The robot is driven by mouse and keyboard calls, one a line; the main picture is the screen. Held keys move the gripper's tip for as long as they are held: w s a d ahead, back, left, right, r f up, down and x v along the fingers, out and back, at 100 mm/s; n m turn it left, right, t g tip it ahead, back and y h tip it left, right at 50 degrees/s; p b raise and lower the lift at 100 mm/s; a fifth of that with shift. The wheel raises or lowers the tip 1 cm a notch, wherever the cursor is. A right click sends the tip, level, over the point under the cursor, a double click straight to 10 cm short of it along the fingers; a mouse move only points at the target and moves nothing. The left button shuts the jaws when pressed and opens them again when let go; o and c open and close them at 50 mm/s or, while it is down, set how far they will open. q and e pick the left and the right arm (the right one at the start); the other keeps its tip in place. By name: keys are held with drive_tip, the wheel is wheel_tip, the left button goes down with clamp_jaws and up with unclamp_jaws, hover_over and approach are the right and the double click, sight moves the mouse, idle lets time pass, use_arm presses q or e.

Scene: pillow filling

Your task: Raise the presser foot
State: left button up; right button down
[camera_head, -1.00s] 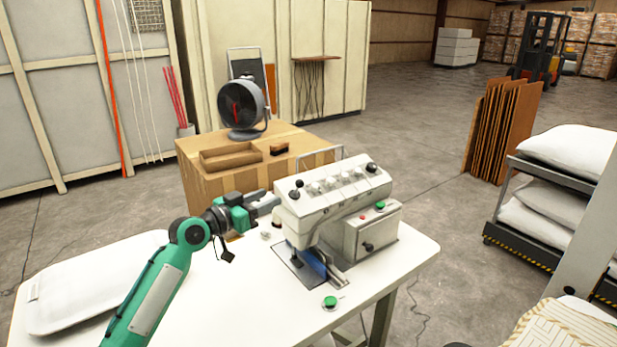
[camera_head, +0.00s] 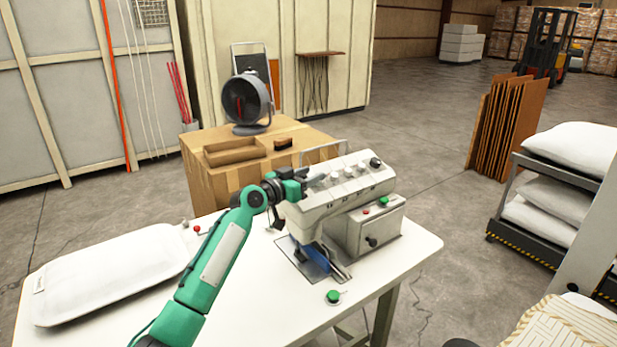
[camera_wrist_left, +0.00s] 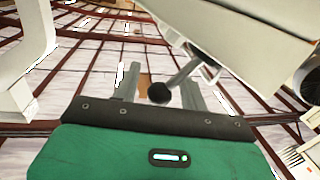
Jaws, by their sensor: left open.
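The white sewing machine (camera_head: 345,196) stands on the white table, with its blue work area (camera_head: 316,257) at the front; the presser foot is too small to make out. My left gripper (camera_head: 312,181) is at the left upper end of the machine head and covers the black knobs there. In the left wrist view, a lever with a black ball knob (camera_wrist_left: 159,93) sticks out from the white machine body (camera_wrist_left: 240,45). The knob lies between my two open, grey fingers, close to the palm. I cannot tell whether either finger touches it. My right gripper is not in view.
A white pillow (camera_head: 110,272) lies on the table's left part. A green button (camera_head: 333,297) is near the front edge and a red one (camera_head: 197,229) near the pillow. A cardboard box (camera_head: 215,180) with a fan (camera_head: 246,100) stands behind.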

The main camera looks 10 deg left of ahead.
use_arm(q)
clamp_jaws()
drive_tip(key=shift+w+a+n, duration=0.1)
drive_tip(key=shift+n, duration=0.3)
idle(0.5)
drive_tip(key=n, duration=0.1)
drive_tip(key=w+a+n, duration=0.1)
drive_tip(key=n, duration=0.1)
drive_tip(key=shift+r+g, duration=0.3)
drive_tip(key=shift+g, duration=0.1)
drive_tip(key=shift+w+a+f+n+g, duration=0.1)
drive_tip(key=shift+w+a+n+g, duration=0.2)
drive_tip(key=shift+n, duration=0.65)
drive_tip(key=shift+w+a+n+g, duration=0.1)
drive_tip(key=shift+w+a+n, duration=0.3)
drive_tip(key=shift+n, duration=0.55)
unclamp_jaws()
